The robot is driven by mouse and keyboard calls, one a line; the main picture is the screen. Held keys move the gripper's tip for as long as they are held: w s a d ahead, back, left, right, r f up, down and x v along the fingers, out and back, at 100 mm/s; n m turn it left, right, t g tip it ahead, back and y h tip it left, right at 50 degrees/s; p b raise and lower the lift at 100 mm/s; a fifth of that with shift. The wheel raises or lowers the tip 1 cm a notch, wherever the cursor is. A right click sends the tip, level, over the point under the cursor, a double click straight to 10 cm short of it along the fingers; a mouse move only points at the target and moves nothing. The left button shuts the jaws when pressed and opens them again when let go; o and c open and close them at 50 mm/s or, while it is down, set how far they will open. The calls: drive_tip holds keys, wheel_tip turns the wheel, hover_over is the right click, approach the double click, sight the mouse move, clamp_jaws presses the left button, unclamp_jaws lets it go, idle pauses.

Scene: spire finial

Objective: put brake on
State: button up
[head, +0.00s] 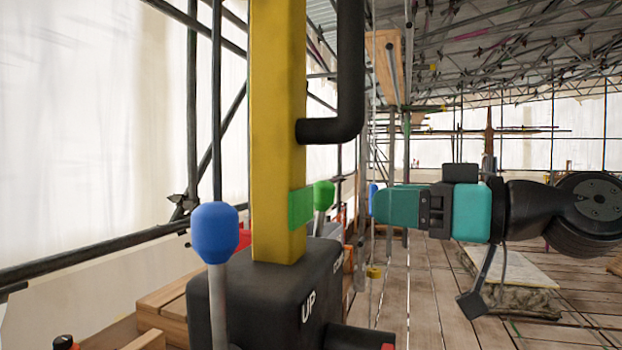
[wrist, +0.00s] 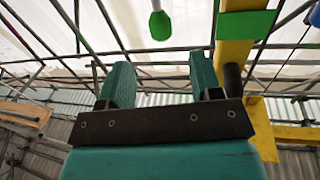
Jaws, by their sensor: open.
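A lever with a green knob (head: 323,195) stands on the far side of a black box (head: 265,292), close to the yellow post (head: 278,120). A lever with a blue knob (head: 214,232) on a grey rod stands at the box's near left. No marking that I can read shows which lever is the brake. My gripper (head: 376,203) is open and empty, pointing left, to the right of the green knob and apart from it. In the wrist view the green knob (wrist: 161,25) shows beyond and between the two teal fingers (wrist: 162,78), on its grey rod.
A green band (head: 301,208) wraps the yellow post beside the green knob. A bent black pipe (head: 345,125) runs down beside the post above. The box reads "UP" on its side. Scaffold tubes surround the place. The plank floor (head: 430,290) is partly clear at right.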

sight(312, 198)
drive_tip(key=p+x, duration=0.3)
drive_tip(key=x, duration=0.9)
clamp_jaws()
drive_tip(key=shift+f, duration=0.1)
